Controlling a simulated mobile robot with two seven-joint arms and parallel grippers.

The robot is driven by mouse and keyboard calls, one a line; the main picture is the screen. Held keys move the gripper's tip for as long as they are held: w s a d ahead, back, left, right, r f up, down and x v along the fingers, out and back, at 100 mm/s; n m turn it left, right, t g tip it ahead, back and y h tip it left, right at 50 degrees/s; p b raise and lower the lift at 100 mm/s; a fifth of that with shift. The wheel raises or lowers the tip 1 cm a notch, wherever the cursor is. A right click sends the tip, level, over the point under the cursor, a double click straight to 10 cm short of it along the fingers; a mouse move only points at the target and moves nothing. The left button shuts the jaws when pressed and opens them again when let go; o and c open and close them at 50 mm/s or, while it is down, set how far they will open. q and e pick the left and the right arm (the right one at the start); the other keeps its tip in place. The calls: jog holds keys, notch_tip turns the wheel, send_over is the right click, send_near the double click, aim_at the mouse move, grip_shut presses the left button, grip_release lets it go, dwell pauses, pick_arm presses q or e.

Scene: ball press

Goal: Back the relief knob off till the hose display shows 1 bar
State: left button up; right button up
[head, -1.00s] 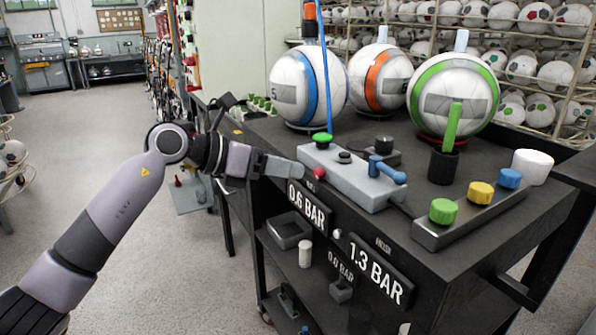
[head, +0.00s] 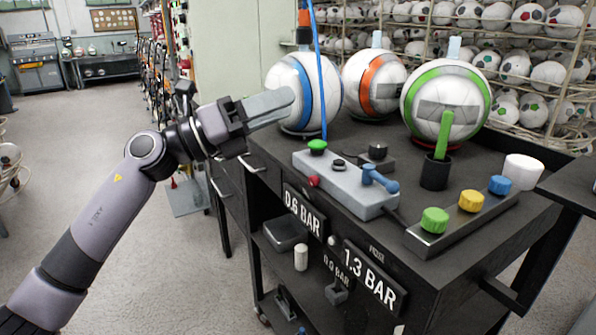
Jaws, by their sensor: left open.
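A grey control block (head: 345,183) lies on the black cart top. It carries a green knob (head: 317,147), a small black knob (head: 339,164), a blue lever (head: 379,178) and a red knob (head: 314,181) on its front left side. I cannot tell by label which is the relief knob. Two large displays on the cart front read 0.6 BAR (head: 303,211) and 1.3 BAR (head: 371,278); their small labels are unreadable. My left gripper (head: 290,98) is open, above and left of the block, in front of the blue-striped ball (head: 322,95). My right gripper is out of view.
An orange-striped ball (head: 366,82) and a green-striped ball (head: 449,77) stand behind. A bar with green (head: 434,220), yellow (head: 471,201) and blue knobs (head: 500,185) lies at the right. A blue hose (head: 320,75) rises beside the block. A small display reads 0.0 BAR (head: 336,268).

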pick_arm(q)
jog(key=w+a+r+n+t+y+p, duration=0.1)
jog(key=w+a+r+n+t+p, duration=0.1)
jog(key=a+r+n+t, duration=0.55)
jog(key=w+f+n+t+y, duration=0.25)
jog(key=n+t+y, duration=0.3)
jog(key=n, duration=0.65)
jog(key=n+g+y+p, duration=0.2)
jog(key=n+g+p, duration=0.4)
jog(key=n+g, duration=0.55)
send_near(311, 181)
jog(key=w+m+g, duration=0.1)
jog(key=g, duration=0.1)
jog(key=shift+r+p+x, duration=0.2)
jog(key=shift+p+x, duration=0.05)
jog(key=shift+x, duration=1.5)
jog(key=shift+r+p+x, duration=0.15)
jog(key=shift+p+x, duration=0.05)
jog(key=shift+x, duration=1.6)
jog(key=shift+w, duration=0.2)
